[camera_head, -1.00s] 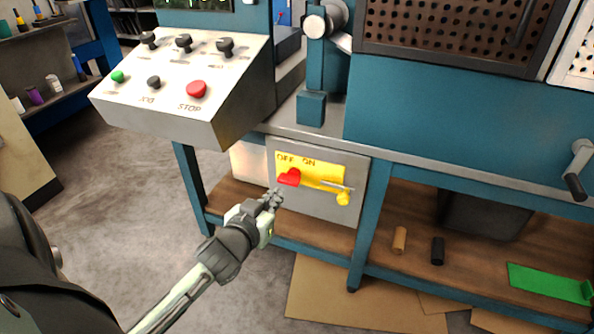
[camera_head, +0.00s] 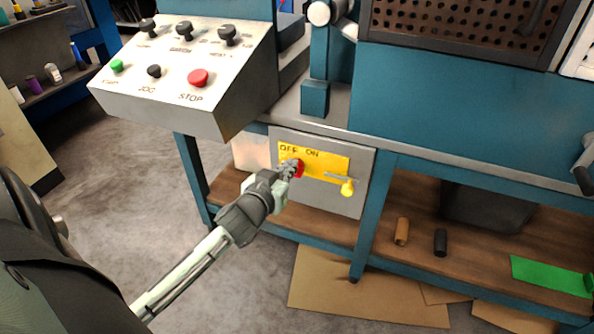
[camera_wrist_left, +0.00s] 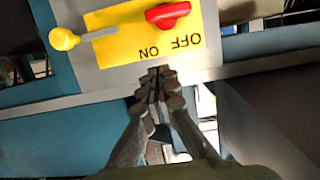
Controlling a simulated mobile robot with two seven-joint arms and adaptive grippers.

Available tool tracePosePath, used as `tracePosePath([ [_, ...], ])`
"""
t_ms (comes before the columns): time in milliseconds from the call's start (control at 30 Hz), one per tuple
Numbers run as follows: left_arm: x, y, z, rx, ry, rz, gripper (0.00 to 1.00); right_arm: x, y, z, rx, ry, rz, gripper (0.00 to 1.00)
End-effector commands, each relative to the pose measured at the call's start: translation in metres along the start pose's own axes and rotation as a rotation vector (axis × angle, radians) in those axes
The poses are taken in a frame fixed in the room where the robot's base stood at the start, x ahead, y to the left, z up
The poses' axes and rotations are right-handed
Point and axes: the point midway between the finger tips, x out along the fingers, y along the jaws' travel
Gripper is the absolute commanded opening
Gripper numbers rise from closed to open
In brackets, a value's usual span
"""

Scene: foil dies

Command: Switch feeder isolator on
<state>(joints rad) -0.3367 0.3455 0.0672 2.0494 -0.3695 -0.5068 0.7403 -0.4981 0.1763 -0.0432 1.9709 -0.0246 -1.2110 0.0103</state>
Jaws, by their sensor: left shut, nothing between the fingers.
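The feeder isolator is a grey box (camera_head: 340,205) with a yellow plate (camera_head: 328,164) marked OFF and ON. Its red knob (camera_head: 300,170) sits under the OFF mark and is partly hidden by my left gripper in the head view. The red knob shows whole in the left wrist view (camera_wrist_left: 168,14), where the plate appears upside down. A yellow-knobbed lever (camera_head: 347,188) is at the plate's right end. My left gripper (camera_head: 291,167) is shut and empty, in front of the plate by the knob. In the left wrist view its fingertips (camera_wrist_left: 157,80) are apart from the knob. My right gripper is not in view.
A sloped control panel (camera_head: 190,60) with a red STOP button (camera_head: 198,78) overhangs above left of the box. A blue bench leg (camera_head: 366,225) stands right of it. Two small cylinders and a green sheet (camera_head: 550,277) lie on the lower shelf.

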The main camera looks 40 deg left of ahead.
Motion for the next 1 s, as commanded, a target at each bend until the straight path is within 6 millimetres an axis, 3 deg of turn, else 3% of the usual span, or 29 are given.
tracePosePath([
  [233, 0.054, -0.001, -0.001, 0.002, 0.002, -0.001, 0.00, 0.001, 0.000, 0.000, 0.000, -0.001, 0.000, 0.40],
  [300, 0.056, 0.000, 0.016, 0.000, -0.004, -0.001, 0.00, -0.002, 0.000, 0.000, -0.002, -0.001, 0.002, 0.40],
  [500, 0.060, 0.000, 0.035, -0.001, -0.001, 0.000, 0.00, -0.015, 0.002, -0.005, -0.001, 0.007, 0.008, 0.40],
  [1000, 0.062, 0.000, 0.039, 0.003, 0.000, 0.000, 0.00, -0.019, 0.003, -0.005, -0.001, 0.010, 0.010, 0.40],
])
